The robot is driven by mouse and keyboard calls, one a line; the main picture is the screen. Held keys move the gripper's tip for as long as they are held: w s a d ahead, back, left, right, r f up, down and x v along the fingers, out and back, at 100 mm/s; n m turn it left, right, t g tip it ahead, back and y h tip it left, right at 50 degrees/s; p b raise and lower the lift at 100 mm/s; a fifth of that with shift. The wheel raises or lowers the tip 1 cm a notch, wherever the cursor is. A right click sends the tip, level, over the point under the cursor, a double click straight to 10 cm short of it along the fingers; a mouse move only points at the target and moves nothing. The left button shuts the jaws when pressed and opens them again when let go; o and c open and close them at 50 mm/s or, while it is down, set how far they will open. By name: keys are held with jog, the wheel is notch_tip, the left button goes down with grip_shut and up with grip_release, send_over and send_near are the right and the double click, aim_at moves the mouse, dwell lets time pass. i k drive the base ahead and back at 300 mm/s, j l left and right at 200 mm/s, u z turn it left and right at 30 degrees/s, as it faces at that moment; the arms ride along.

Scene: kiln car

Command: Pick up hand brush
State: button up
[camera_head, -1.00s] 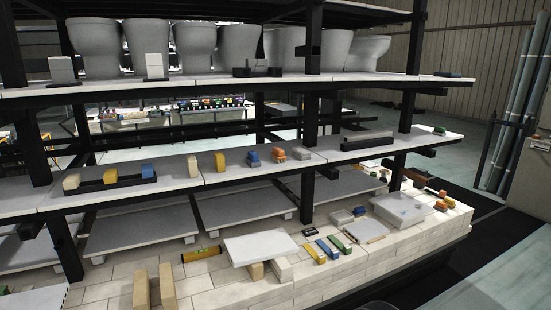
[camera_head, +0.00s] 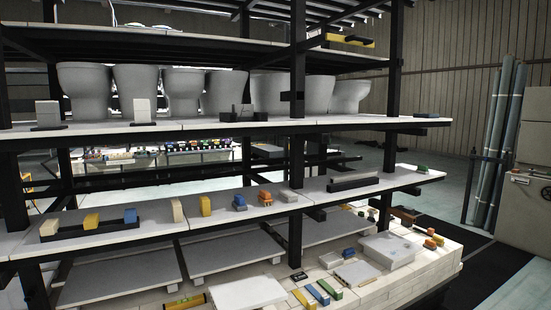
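I cannot pick out the hand brush for certain. A long brown and dark object (camera_head: 405,214) lies at the far right end of the low brick deck (camera_head: 440,262); it is too small to tell whether it is a brush. My gripper is not in view.
A kiln car with dark posts carries white toilet bowls (camera_head: 135,92) on its upper shelf. Small coloured blocks (camera_head: 206,205) stand on the middle shelf (camera_head: 150,222). A white slab (camera_head: 246,291) and coloured bars (camera_head: 318,293) lie on the deck. Open floor (camera_head: 505,270) is at right.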

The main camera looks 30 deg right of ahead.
aim_at(264, 198)
jog(key=i+l, duration=1)
jog(key=i, duration=0.15)
jog(key=i+l, duration=1.05)
jog(key=i, duration=0.05)
